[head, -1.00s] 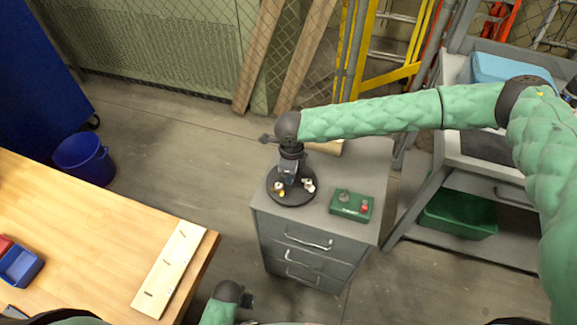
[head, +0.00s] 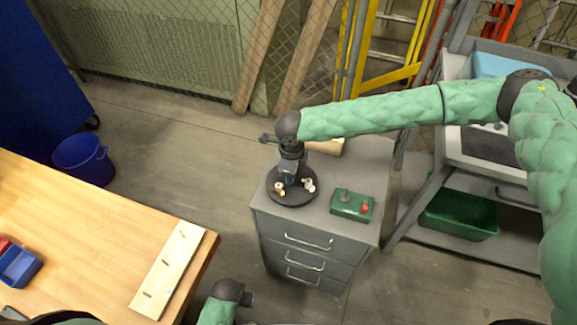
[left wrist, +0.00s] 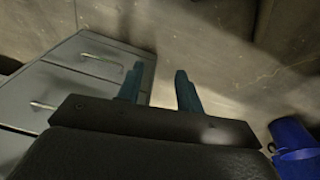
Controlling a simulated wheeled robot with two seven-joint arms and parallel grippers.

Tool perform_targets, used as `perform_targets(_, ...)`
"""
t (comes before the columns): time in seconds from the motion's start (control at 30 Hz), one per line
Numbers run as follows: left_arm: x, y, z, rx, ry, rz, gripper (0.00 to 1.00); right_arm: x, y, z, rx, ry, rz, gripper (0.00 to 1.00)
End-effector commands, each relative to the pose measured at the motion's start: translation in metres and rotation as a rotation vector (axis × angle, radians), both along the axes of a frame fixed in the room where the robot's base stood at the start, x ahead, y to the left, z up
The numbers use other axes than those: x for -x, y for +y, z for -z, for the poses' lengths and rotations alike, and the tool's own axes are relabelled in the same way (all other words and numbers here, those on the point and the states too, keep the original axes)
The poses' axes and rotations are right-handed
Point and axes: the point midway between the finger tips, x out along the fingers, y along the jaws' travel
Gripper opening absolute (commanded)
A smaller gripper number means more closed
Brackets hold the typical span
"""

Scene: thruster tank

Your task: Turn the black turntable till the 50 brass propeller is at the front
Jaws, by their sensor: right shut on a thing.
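The black turntable (head: 296,199) sits on top of the grey drawer cabinet. A brass-coloured propeller (head: 279,188) is on its front left, and pale propellers (head: 309,185) are on its right. They are too small for me to read any number. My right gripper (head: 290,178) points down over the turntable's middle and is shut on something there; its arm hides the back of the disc. My left gripper (head: 247,299) is low in front of the cabinet, away from the turntable. In the left wrist view its two fingers (left wrist: 160,88) are apart with nothing between them.
A green control box (head: 351,205) with a red button stands right of the turntable on the cabinet (head: 312,222). A wooden bench (head: 80,235) with a slotted board (head: 168,268) is at left. A blue bucket (head: 84,160) stands on the floor. Shelving is at right.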

Motion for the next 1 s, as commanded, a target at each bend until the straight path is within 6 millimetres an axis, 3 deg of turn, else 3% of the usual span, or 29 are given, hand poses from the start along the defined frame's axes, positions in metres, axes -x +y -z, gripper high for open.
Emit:
perform_targets(0.5, 0.005, -0.001, -0.011, 0.003, 0.009, 0.000, 0.36, 0.002, 0.001, 0.001, 0.000, 0.002, -0.008, 0.00)
perform_targets(1.0, -0.003, -0.002, -0.027, 0.006, -0.002, 0.000, 0.36, 0.002, 0.000, 0.001, 0.001, 0.003, -0.012, 0.00)
